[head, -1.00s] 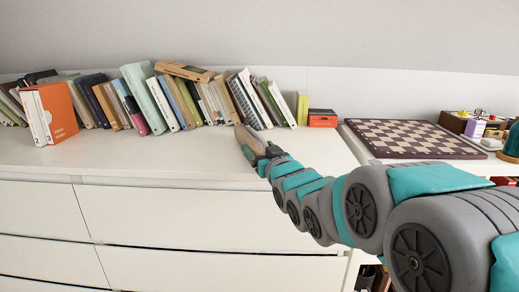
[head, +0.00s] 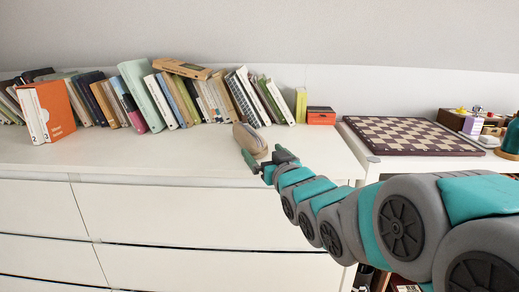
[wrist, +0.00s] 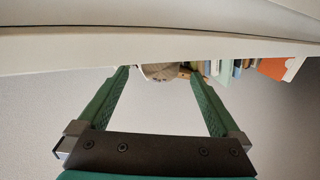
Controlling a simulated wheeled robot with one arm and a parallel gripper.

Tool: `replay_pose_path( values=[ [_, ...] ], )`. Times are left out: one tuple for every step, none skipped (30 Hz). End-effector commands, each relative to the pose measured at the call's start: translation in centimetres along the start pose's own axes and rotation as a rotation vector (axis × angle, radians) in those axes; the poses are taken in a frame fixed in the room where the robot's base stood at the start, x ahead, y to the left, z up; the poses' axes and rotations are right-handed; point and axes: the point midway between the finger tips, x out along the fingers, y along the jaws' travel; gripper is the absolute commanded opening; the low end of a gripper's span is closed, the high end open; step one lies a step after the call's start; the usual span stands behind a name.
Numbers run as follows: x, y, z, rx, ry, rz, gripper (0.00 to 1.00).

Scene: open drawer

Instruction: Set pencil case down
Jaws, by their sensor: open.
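The pencil case (head: 250,138) is a small beige-brown pouch resting on the white dresser top (head: 190,160), in front of the row of books. It also shows in the wrist view (wrist: 160,71), beyond and between the fingertips. My gripper (head: 266,160) is just in front of the pencil case, towards the dresser's front edge. Its green fingers are spread apart and hold nothing in the wrist view (wrist: 158,73). In the head view the near end of the pencil case is close to the fingertips, and I cannot tell whether they touch.
Leaning books (head: 160,98) line the wall behind. An orange box file (head: 55,108) stands at the left and a small red box (head: 321,116) at the right. A chessboard (head: 412,135) lies on the surface further right. The dresser top left of the pencil case is clear.

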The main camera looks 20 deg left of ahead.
Motion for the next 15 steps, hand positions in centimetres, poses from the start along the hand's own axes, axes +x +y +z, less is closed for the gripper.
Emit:
replay_pose_path(
  values=[
    [-0.8, 0.1, 0.0, 0.0, 0.002, 0.001, 1.0],
    [-1.3, 0.1, 0.0, 0.0, 0.002, 0.001, 1.0],
    [-1.9, 0.1, 0.0, 0.0, 0.002, 0.002, 1.0],
    [-2.4, 0.1, 0.0, 0.0, 0.002, 0.002, 1.0],
    [-2.9, 0.1, 0.0, 0.0, 0.002, 0.002, 1.0],
    [-3.5, 0.0, 0.0, -0.001, 0.002, 0.001, 1.0],
    [-3.9, 0.0, 0.0, -0.001, 0.001, 0.001, 1.0],
    [-4.3, 0.0, 0.0, -0.001, 0.002, 0.0, 1.0],
    [-4.8, 0.0, 0.0, -0.001, 0.002, 0.001, 1.0],
    [-5.1, 0.1, 0.0, -0.001, 0.002, 0.001, 1.0],
    [-5.5, 0.1, -0.1, -0.001, 0.003, 0.002, 1.0],
    [-5.9, 0.1, -0.1, 0.0, 0.003, 0.002, 1.0],
    [-6.2, 0.1, -0.1, 0.0, 0.003, 0.001, 1.0],
    [-6.4, 0.1, -0.1, 0.0, 0.003, 0.001, 1.0],
    [-6.7, 0.0, -0.1, 0.0, 0.002, 0.001, 1.0]
  ],
)
